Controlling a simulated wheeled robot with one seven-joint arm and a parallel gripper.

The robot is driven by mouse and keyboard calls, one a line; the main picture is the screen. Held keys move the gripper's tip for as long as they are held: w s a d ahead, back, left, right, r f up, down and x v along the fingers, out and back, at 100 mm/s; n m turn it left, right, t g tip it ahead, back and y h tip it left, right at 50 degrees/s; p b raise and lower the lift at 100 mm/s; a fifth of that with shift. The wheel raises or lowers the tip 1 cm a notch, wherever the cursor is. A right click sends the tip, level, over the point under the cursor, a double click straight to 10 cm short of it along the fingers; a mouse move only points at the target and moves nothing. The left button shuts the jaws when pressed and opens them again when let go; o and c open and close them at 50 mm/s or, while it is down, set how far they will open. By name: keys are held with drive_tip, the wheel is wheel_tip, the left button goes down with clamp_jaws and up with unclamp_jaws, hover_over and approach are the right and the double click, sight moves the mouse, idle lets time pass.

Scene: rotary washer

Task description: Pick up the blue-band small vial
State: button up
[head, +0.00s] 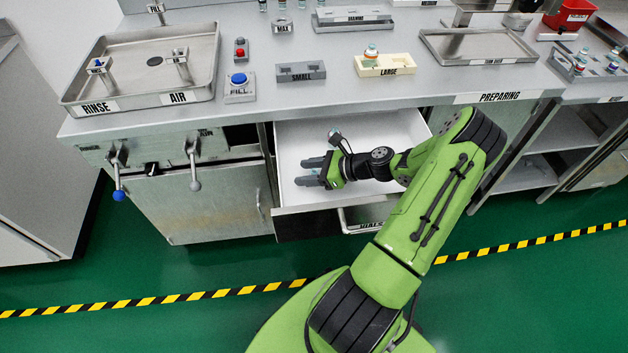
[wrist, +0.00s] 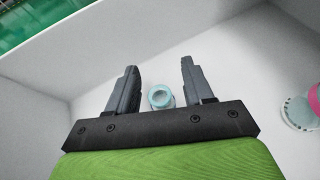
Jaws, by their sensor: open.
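In the wrist view, a small vial with a pale blue top (wrist: 161,97) stands on the white drawer floor. It shows between the bases of my gripper's two fingers, close to the palm edge, with its lower part partly hidden. My gripper (wrist: 159,70) is open, with a finger on each side of the vial and nothing clamped. I cannot tell the height gap between them. In the head view my gripper (head: 306,171) is low inside the open drawer (head: 400,128), fingers pointing left; the vial is not clearly visible there.
A second vial with a pink band (wrist: 300,110) is at the right edge of the wrist view. The drawer walls surround my gripper closely. On the counter above are a LARGE holder (head: 398,69) with a vial, a SMALL holder (head: 301,73) and a rinse tray (head: 135,88).

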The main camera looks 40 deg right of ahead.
clamp_jaws()
drive_tip(key=shift+s, duration=0.1)
